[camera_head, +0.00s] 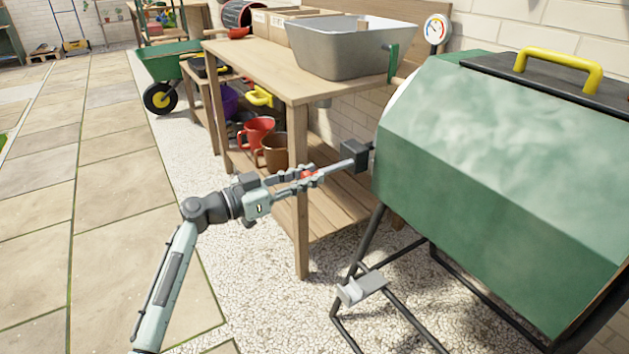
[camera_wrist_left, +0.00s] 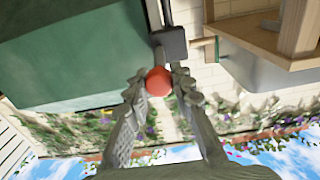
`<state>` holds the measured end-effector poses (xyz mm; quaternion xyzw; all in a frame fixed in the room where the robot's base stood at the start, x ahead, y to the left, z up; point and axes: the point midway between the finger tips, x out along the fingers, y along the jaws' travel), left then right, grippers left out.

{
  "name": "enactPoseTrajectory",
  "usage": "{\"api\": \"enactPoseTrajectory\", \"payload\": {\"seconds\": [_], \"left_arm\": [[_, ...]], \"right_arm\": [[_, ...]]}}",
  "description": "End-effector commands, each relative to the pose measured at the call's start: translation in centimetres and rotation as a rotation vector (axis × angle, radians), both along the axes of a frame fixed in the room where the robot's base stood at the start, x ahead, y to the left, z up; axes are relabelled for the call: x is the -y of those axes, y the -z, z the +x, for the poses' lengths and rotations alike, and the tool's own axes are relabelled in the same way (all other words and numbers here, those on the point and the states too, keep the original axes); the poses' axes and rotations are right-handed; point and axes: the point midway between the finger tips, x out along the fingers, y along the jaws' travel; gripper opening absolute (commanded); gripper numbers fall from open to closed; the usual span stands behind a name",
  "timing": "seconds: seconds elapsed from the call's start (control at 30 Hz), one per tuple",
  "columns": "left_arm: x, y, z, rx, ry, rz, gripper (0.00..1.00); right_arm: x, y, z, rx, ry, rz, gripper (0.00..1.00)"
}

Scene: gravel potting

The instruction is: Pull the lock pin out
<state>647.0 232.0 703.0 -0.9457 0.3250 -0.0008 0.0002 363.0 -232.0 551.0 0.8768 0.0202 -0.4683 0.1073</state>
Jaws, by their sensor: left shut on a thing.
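The lock pin shows as a red round knob (camera_head: 307,174) with a grey rod (camera_head: 336,168) running right to a black block (camera_head: 355,155) at the near left end of the green drum (camera_head: 490,170). My left gripper (camera_head: 312,176) is shut on the red knob, its fingers on either side of it. In the left wrist view the knob (camera_wrist_left: 158,82) sits between the fingertips, just below the black block (camera_wrist_left: 170,43). How deep the rod sits in the block is hidden. My right gripper is not in view.
A wooden bench (camera_head: 275,75) with a grey tub (camera_head: 345,55) stands behind my left gripper. A black frame (camera_head: 375,235) with a grey bracket (camera_head: 362,288) is below the drum. The drum lid has a yellow handle (camera_head: 558,62). Paving at left is clear.

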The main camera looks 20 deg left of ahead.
Motion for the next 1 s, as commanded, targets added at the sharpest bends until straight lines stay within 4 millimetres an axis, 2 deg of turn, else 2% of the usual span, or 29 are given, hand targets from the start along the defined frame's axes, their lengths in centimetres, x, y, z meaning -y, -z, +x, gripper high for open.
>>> {"api": "enactPoseTrajectory", "payload": {"seconds": [0.3,0.33,0.5,0.83,1.0], "left_arm": [[0.0,0.0,-0.1,-0.002,0.0,-0.001,0.0],[0.0,0.0,-0.1,-0.002,0.0,-0.001,0.25],[0.0,0.0,-0.1,-0.001,0.0,0.0,0.44],[-0.2,0.0,-0.3,-0.002,0.0,0.0,0.44],[-1.6,0.1,-2.1,-0.004,0.0,0.002,0.44]], "right_arm": [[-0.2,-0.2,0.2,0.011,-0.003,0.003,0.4],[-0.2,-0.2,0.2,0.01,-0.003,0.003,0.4],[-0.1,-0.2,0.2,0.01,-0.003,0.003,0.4],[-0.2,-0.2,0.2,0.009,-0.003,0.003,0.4],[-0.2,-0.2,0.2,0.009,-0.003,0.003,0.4]]}}
